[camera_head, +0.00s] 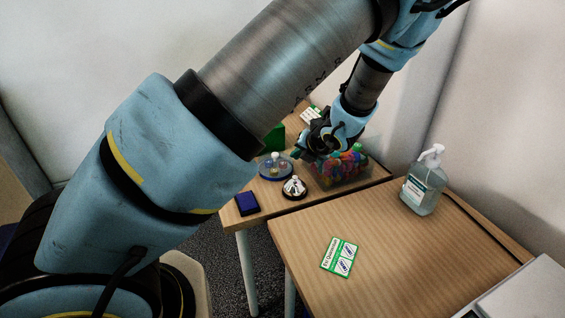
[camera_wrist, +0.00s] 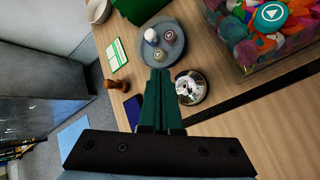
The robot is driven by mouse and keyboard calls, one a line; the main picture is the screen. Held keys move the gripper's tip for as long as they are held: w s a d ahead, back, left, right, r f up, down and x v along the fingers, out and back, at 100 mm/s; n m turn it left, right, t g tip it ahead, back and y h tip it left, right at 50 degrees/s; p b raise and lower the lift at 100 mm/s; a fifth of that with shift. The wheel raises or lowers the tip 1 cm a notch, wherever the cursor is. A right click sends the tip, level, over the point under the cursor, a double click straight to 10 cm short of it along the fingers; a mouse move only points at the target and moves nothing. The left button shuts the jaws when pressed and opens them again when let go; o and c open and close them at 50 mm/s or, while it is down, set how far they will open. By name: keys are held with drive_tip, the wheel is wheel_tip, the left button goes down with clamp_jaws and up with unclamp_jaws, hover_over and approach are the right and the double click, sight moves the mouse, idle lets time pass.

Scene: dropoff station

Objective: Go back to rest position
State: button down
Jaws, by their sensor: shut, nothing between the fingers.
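My gripper (camera_wrist: 163,98) shows in the wrist view as two green fingers pressed together, with nothing between them. In the head view my gripper (camera_head: 303,152) hangs above the back table, close to the clear bin (camera_head: 342,178) of colourful items. In the wrist view the fingers point toward a round grey-blue tray (camera_wrist: 178,52) holding a white ball and small round pieces. A black round base with a white piece (camera_wrist: 191,87) lies just right of the fingertips. My arm reaches across the upper part of the head view.
The back table also holds a dark blue box (camera_head: 247,203) and a green block (camera_head: 274,138). The front table (camera_head: 400,262) has a green and white card (camera_head: 339,257) and a sanitizer bottle (camera_head: 423,183); its middle is clear. A brown wooden piece (camera_wrist: 115,85) shows in the wrist view.

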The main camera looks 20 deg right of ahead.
drive_tip(key=a+r+n+g+y, duration=0.1)
drive_tip(key=a+r+n+g, duration=0.15)
drive_tip(key=a+n, duration=0.75)
drive_tip(key=a+r+n+g, duration=0.1)
drive_tip(key=a+n+g, duration=0.2)
drive_tip(key=a+n, duration=0.7)
drive_tip(key=s+a+r+n+g+h, duration=0.1)
drive_tip(key=s+a+r+n, duration=0.2)
drive_tip(key=n, duration=0.7)
drive_tip(key=s+a+r+n+g+h, duration=0.1)
drive_tip(key=s+a+r+n, duration=0.3)
drive_tip(key=n, duration=0.7)
drive_tip(key=shift+s+a+r+n+h, duration=0.25)
drive_tip(key=shift+s+a+h, duration=0.25)
drive_tip(key=shift+s+a, duration=1.15)
drive_tip(key=shift+w+a, duration=0.5)
